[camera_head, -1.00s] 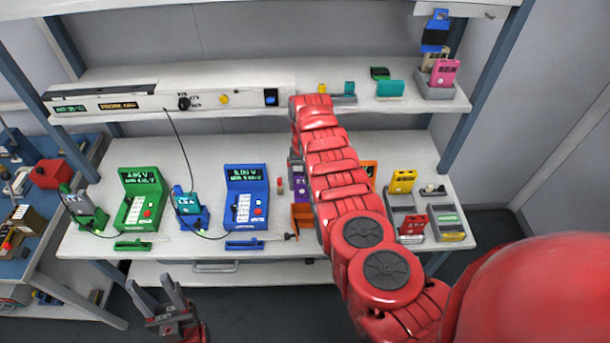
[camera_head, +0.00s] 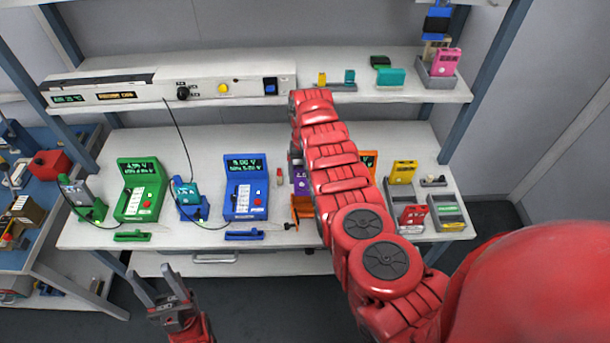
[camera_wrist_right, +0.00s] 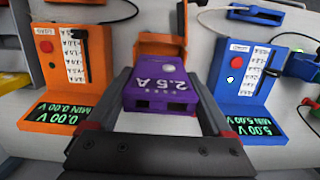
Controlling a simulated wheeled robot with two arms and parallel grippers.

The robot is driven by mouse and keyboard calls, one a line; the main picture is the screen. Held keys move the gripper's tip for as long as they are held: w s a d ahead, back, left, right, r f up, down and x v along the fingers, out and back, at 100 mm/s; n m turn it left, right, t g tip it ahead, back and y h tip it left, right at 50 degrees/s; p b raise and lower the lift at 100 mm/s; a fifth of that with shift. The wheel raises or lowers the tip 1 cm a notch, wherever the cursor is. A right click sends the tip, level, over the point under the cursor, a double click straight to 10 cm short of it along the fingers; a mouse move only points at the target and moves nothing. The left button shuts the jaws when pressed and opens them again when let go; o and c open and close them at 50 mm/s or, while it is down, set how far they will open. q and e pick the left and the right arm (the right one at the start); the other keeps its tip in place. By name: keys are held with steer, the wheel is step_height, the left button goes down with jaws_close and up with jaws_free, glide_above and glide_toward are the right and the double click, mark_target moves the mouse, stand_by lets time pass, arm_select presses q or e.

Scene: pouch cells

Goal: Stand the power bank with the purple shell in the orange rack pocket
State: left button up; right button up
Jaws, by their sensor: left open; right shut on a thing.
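The purple power bank (camera_wrist_right: 160,88), marked 2.5 A, is between the two fingers of my right gripper (camera_wrist_right: 163,92), which is shut on it. In the head view its purple shell (camera_head: 301,181) shows just left of my red right arm, which hides most of that gripper. The orange rack pocket (camera_wrist_right: 161,46) appears just beyond the power bank in the wrist view. In the head view part of the orange pocket (camera_head: 301,208) shows at the bench front. I cannot tell whether the power bank touches it. My left gripper (camera_head: 160,284) is open and empty in front of the bench.
A blue meter (camera_head: 244,190) stands left of the pocket and an orange meter (camera_wrist_right: 72,75) on its other side. A green meter (camera_head: 141,192) is further left. Grey trays (camera_head: 400,195) with yellow and red packs stand right of my arm. A loose cable lies near the pocket.

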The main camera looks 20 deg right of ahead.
mark_target(305, 194)
steer(key=shift+s+a+f+b, duration=0.15)
steer(key=shift+f+b, duration=0.55)
steer(key=shift+f, duration=0.8)
steer(key=shift+s+d+f+b, duration=0.1)
steer(key=shift+s+f+b, duration=0.15)
steer(key=shift+f+b, duration=0.8)
stand_by(0.4)
steer(key=o, duration=1.2)
steer(key=shift+f+p, duration=0.4)
steer(key=shift+c, duration=0.2)
steer(key=shift+r, duration=0.1)
steer(key=r+b, duration=0.1)
steer(key=r, duration=0.4)
steer(key=w+r+b, duration=0.1)
steer(key=r+b, duration=0.1)
steer(key=r, duration=0.4)
steer(key=w+r+b, duration=0.1)
steer(key=r, duration=0.5)
steer(key=shift+w+d+b, duration=0.1)
steer(key=shift+d+b, duration=0.2)
steer(key=shift+b, duration=0.1)
